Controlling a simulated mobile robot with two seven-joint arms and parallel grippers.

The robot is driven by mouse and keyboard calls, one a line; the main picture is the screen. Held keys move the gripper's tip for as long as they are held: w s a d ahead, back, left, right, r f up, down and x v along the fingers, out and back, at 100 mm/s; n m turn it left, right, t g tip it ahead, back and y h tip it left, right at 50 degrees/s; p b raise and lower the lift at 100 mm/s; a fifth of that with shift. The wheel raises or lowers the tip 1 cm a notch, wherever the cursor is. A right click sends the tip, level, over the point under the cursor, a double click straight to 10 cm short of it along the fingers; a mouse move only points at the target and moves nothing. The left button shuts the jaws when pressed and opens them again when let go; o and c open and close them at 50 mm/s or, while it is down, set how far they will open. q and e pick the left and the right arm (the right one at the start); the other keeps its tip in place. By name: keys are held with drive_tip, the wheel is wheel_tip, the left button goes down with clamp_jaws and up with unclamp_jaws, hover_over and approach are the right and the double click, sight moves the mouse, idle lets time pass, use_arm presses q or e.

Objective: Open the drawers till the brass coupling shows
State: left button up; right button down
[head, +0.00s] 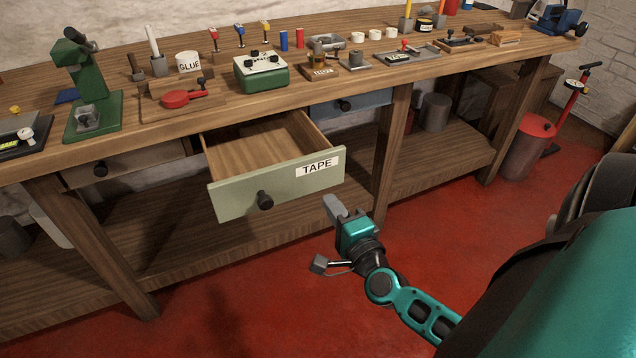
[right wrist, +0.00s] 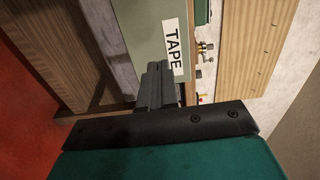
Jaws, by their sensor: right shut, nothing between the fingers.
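The green drawer (head: 238,197) labelled TAPE is pulled out under the bench. The visible part of its wooden inside is bare; the strip behind its front is hidden. It has a black knob (head: 265,201). To the left, a brown wooden drawer (head: 135,164) is shut. To the right, a blue drawer (head: 368,104) appears shut, partly hidden by the green one. No brass coupling is seen in a drawer. My right gripper (head: 334,208) is shut and empty, just right of and below the green drawer's front. In the right wrist view its fingers (right wrist: 158,85) are near the green front (right wrist: 138,35).
The wooden workbench (head: 330,84) carries a green press (head: 90,85), a green box with knobs (head: 262,72) and many small tools. Its legs and lower shelf (head: 170,235) stand beneath the drawers. A red bin (head: 527,148) stands at the right. Red floor is open in front.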

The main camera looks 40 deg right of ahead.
sight(312, 175)
drive_tip(key=x, duration=0.6)
drive_tip(key=shift+w+d, duration=0.1)
drive_tip(key=shift+w, duration=0.5)
use_arm(q)
drive_tip(key=shift+s+f, duration=0.15)
drive_tip(key=shift+f, duration=0.1)
drive_tip(key=shift+d, duration=0.1)
use_arm(e)
drive_tip(key=shift+w, duration=0.15)
